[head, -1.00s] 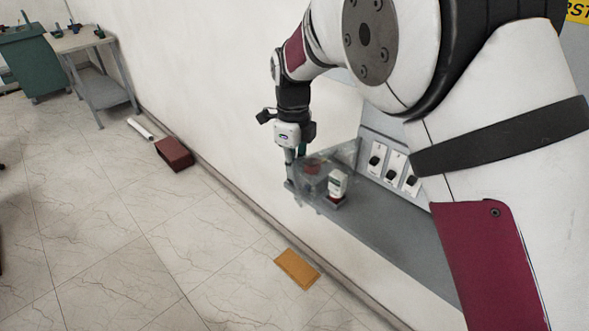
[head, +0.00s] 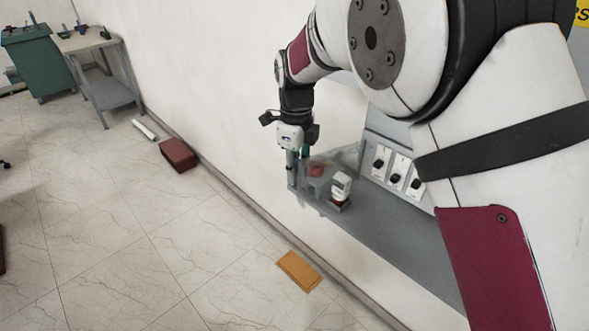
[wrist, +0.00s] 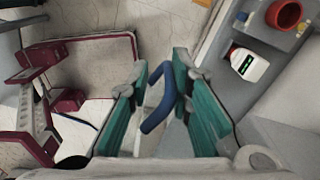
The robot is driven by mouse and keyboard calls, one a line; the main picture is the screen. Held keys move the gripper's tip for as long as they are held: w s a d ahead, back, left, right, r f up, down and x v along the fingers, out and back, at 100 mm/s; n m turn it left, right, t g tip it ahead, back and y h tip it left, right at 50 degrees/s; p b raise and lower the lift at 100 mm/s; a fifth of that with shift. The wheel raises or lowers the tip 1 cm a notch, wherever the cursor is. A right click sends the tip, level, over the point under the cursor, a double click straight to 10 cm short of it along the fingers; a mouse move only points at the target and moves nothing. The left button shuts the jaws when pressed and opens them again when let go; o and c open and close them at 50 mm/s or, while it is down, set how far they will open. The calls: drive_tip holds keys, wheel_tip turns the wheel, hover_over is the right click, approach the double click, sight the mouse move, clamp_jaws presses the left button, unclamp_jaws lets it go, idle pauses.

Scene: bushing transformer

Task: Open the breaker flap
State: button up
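My gripper (head: 297,172) points down at the far left end of the grey shelf below the wall panel. In the wrist view its two teal fingers (wrist: 160,68) are apart. A blue bar-shaped handle (wrist: 156,112) lies between them, slanted, closer to the right finger; I cannot tell whether it touches. A clear flap (head: 347,157) shows faintly beside my gripper at the shelf end, and its position is hard to make out. The handle is not distinct in the head view.
A white device (head: 341,186) and a red round part (head: 317,170) stand on the shelf (head: 395,225), close to my gripper. Switches (head: 397,180) line the panel behind. A red box (head: 178,156) and an orange board (head: 299,270) lie on the floor. The floor at left is mostly clear.

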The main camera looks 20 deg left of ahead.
drive_tip(key=shift+w+d, duration=0.35)
drive_tip(key=shift+d, duration=0.1)
drive_tip(key=r, duration=1.2)
drive_tip(key=shift+s+a, duration=0.3)
drive_tip(key=shift+a, duration=0.1)
drive_tip(key=shift+d+r, duration=0.1)
drive_tip(key=shift+d, duration=0.05)
drive_tip(key=s+d+r+n+t+y+b, duration=0.15)
drive_tip(key=d+r+n, duration=0.3)
drive_tip(key=d, duration=0.85)
drive_tip(key=s+d+r+n+t, duration=0.15)
drive_tip(key=d+r+n, duration=0.3)
drive_tip(key=d, duration=0.85)
drive_tip(key=s+d+f+n+t, duration=0.1)
drive_tip(key=s+d+f+n, duration=0.1)
drive_tip(key=s+d+n, duration=0.3)
drive_tip(key=s+d+f+n+t+h+b, duration=0.1)
drive_tip(key=s+d+f+n, duration=0.2)
drive_tip(key=s+d, duration=0.6)
drive_tip(key=shift+s+d+f+n+t, duration=0.3)
drive_tip(key=shift+s+n, duration=0.6)
drive_tip(key=shift+s, duration=0.25)
